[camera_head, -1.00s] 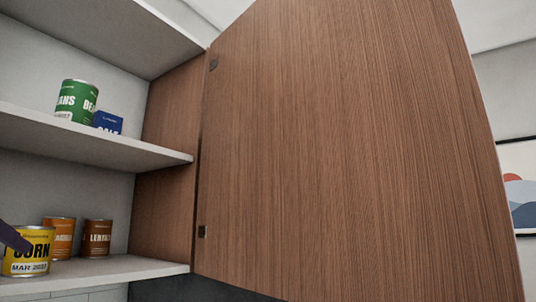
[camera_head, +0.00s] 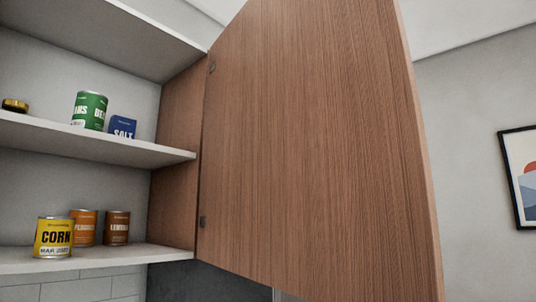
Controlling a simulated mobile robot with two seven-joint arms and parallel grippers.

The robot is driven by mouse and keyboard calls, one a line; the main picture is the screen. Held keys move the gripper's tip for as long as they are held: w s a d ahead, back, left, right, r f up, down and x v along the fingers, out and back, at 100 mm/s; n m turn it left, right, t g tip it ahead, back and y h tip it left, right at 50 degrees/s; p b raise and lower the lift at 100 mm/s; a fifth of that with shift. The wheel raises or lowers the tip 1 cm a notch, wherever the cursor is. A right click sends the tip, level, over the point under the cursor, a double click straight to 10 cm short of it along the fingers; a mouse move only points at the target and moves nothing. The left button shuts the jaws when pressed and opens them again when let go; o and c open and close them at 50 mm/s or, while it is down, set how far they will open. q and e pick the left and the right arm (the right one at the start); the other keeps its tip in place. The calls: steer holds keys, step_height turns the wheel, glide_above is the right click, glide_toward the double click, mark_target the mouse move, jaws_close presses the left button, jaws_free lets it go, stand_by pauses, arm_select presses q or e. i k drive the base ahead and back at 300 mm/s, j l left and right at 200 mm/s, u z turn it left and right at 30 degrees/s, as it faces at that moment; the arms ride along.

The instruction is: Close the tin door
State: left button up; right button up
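The wooden cabinet door (camera_head: 300,150) stands wide open, hinged on the right side of the cabinet, and fills the middle of the view. Its free edge is at the right. Inside the open cabinet, a yellow corn tin (camera_head: 53,238) stands on the lower shelf in front of two orange-brown tins, one (camera_head: 84,228) beside the other (camera_head: 117,228). A green beans tin (camera_head: 89,110) and a blue salt box (camera_head: 122,127) stand on the shelf above. Neither of my grippers is in view.
The cabinet shelves (camera_head: 150,154) are at the left, with a jar with a gold lid (camera_head: 15,105) at the far left. A framed picture (camera_head: 522,180) hangs on the wall at the right. The space between door edge and picture looks clear.

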mark_target(317, 183)
steer(key=i+l+u, duration=0.15)
steer(key=l+u, duration=0.25)
steer(key=l, duration=0.2)
steer(key=l+u, duration=0.45)
steer(key=l, duration=0.2)
steer(key=l+u, duration=0.4)
steer(key=l, duration=0.3)
steer(key=k+l+u, duration=0.15)
steer(key=l+u, duration=0.25)
steer(key=l, duration=0.2)
steer(key=l+z, duration=0.4)
steer(key=l, duration=0.3)
steer(key=i, duration=0.05)
